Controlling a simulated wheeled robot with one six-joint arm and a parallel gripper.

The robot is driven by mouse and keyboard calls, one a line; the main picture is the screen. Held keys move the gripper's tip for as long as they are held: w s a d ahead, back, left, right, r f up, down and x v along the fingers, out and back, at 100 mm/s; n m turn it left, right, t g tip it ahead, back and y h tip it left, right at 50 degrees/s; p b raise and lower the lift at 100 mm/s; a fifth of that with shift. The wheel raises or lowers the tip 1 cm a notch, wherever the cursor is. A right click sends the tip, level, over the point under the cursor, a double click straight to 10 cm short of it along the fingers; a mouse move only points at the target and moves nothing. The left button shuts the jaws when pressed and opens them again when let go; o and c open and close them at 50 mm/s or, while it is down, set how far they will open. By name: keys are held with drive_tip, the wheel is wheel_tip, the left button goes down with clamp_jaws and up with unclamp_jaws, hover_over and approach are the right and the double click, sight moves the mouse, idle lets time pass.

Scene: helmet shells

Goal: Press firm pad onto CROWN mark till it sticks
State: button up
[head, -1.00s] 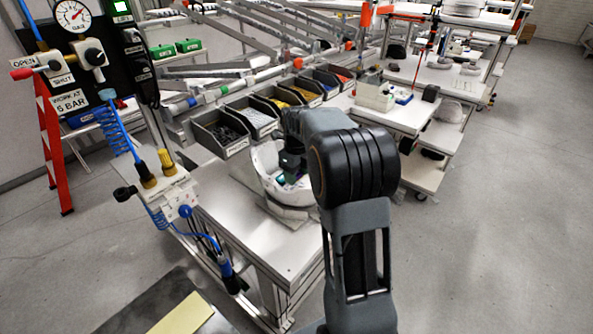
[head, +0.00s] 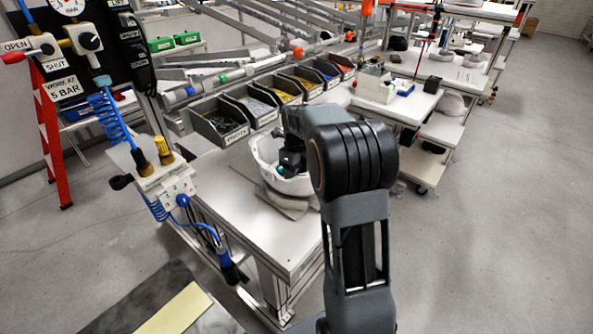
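A white helmet shell (head: 267,152) lies open side up on a grey cradle (head: 273,201) on the white workbench. My gripper (head: 288,172) reaches down into the shell from its right side, partly hidden behind my own arm. A small teal-green patch shows at the gripper's tip inside the shell; I cannot tell whether it is the pad or part of the gripper. The CROWN mark is not visible, and the fingers are too small and dark to read.
Bins of small parts (head: 219,122) line the bench's back edge. A white air-valve block (head: 167,184) with blue hoses stands at the left. A second bench (head: 409,108) stands at back right. The bench front (head: 285,245) is clear.

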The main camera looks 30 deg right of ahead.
drive_tip(key=shift+f, duration=0.35)
idle(1.0)
drive_tip(key=o, duration=1)
drive_tip(key=shift+c, duration=0.2)
drive_tip(key=shift+r, duration=0.1)
wheel_tip(320, 180, up, 14)
drive_tip(key=s+a+f+n+t, duration=0.1)
drive_tip(key=s+a+f+n, duration=0.1)
drive_tip(key=s+n, duration=0.5)
drive_tip(key=s+a+f+n+t, duration=0.1)
drive_tip(key=s+a+f+n, duration=0.2)
drive_tip(key=n, duration=1)
drive_tip(key=s+a+f+n+t, duration=0.2)
drive_tip(key=s+a+n, duration=0.4)
drive_tip(key=s+n, duration=0.5)
drive_tip(key=shift+f+b, duration=0.4)
drive_tip(key=shift+f, duration=0.15)
